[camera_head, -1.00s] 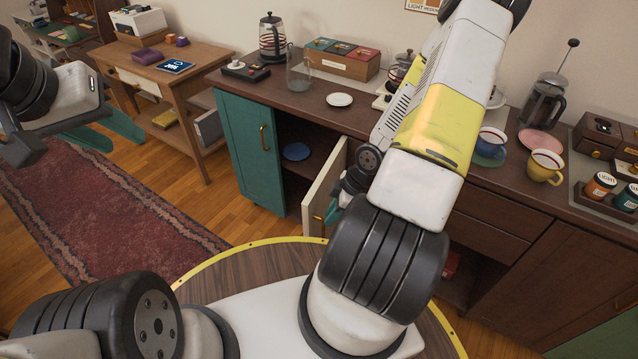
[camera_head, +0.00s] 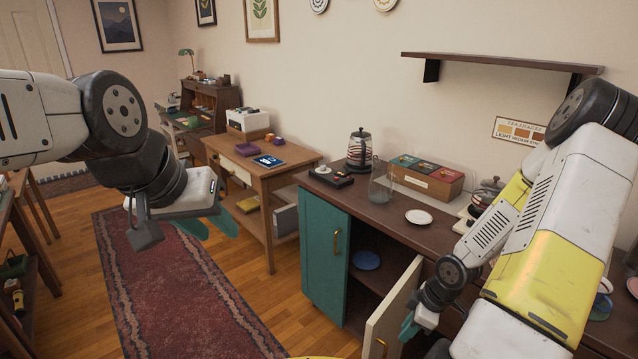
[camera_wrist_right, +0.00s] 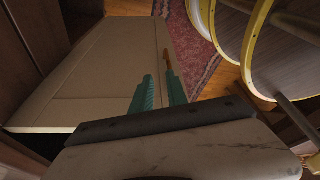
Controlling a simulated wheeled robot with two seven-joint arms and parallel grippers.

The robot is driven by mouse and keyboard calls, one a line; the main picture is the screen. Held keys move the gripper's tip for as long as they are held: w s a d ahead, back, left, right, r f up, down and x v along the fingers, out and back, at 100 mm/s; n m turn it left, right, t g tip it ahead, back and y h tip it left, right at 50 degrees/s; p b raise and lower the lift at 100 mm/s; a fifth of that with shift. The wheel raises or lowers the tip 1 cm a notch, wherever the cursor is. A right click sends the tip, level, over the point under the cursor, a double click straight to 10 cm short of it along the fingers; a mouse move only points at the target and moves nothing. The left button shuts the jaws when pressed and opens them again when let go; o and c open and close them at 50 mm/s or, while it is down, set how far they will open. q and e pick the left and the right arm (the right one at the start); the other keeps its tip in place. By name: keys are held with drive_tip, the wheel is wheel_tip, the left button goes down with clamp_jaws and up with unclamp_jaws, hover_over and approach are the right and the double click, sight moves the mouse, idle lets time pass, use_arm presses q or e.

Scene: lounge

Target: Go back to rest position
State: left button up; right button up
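My left gripper (camera_head: 208,228) hangs at the left in the head view, above the floor and the red rug. Its teal fingers are apart with nothing between them. My right gripper (camera_head: 408,328) is low at the right in the head view, by the open cream-faced cabinet door (camera_head: 392,312). In the right wrist view its two teal fingers (camera_wrist_right: 158,92) stand apart in front of the door panel (camera_wrist_right: 95,75). The brass door handle (camera_wrist_right: 168,60) shows near the fingertips; whether they touch it I cannot tell. The handle also shows in the head view (camera_head: 382,346).
The dark counter (camera_head: 385,205) carries a kettle (camera_head: 359,150), a glass jug (camera_head: 381,185) and a white plate (camera_head: 418,217). A teal cabinet door (camera_head: 325,250) stands in front. A wooden side table (camera_head: 268,176) is behind. The rug (camera_head: 180,290) area is clear.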

wheel_tip(320, 180, up, 23)
drive_tip(key=w+m+t+h, duration=0.2)
drive_tip(key=m+h, duration=0.2)
drive_tip(key=m, duration=0.2)
drive_tip(key=s+a+r+m+t+y, duration=0.1)
drive_tip(key=s+a+r+m, duration=0.2)
drive_tip(key=s+a+r, duration=0.2)
drive_tip(key=s+a+r+m+t+y, duration=0.1)
drive_tip(key=s+a+r, duration=0.4)
drive_tip(key=r, duration=0.5)
drive_tip(key=shift+s+a+r+m+t+y, duration=0.4)
drive_tip(key=shift+m+y, duration=0.2)
drive_tip(key=shift+m, duration=0.4)
